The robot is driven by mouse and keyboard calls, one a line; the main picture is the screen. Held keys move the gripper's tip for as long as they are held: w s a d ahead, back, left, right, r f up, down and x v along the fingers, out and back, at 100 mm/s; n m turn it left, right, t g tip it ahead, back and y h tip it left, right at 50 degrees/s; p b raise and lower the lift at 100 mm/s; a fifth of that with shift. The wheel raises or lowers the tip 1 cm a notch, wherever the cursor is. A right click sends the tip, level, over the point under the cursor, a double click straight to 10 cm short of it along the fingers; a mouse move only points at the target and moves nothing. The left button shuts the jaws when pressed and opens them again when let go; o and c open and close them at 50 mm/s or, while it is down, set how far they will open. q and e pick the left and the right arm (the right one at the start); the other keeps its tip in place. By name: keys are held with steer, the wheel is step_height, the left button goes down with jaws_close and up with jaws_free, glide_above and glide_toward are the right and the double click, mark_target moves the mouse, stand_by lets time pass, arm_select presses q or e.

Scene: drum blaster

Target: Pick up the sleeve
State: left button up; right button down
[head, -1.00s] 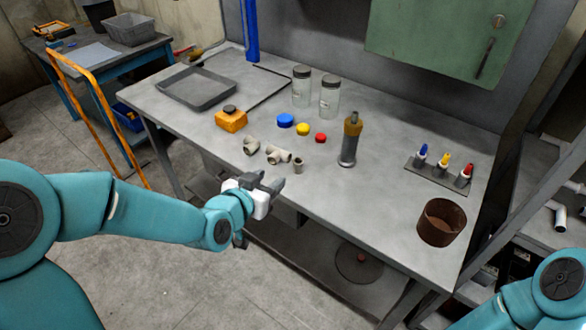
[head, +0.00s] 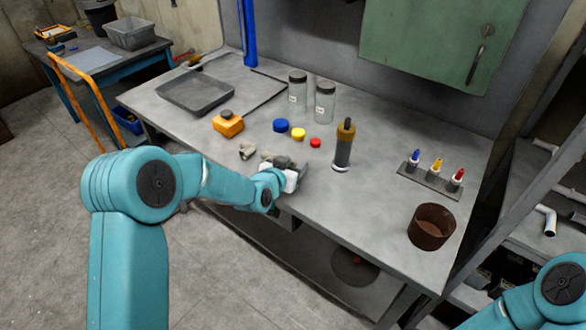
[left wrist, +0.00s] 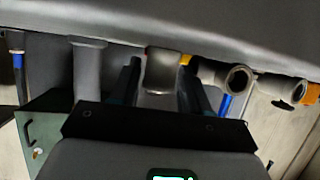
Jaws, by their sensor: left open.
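The sleeve (left wrist: 163,74), a short grey pipe piece, shows in the left wrist view between the two fingers of my left gripper (left wrist: 159,66). Gaps show on both sides of it, so the fingers are apart from it. In the head view my open left gripper (head: 292,167) is low at the front edge of the bench and hides the sleeve. My right arm shows at the lower right, but its gripper is out of view.
A tee fitting (left wrist: 225,75) and an elbow (head: 247,150) lie beside the gripper. A tool with a dark body and orange top (head: 344,150) stands to the right. Blue (head: 281,126), yellow (head: 298,134) and red (head: 315,142) caps lie behind. The bench front right is clear up to a brown pot (head: 431,226).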

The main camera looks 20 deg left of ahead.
arm_select(q)
steer(key=shift+r, duration=0.1)
steer(key=c, duration=0.8)
step_height(320, 180, up, 11)
step_height(320, 180, up, 9)
steer(key=p, duration=0.4)
glide_above(293, 164)
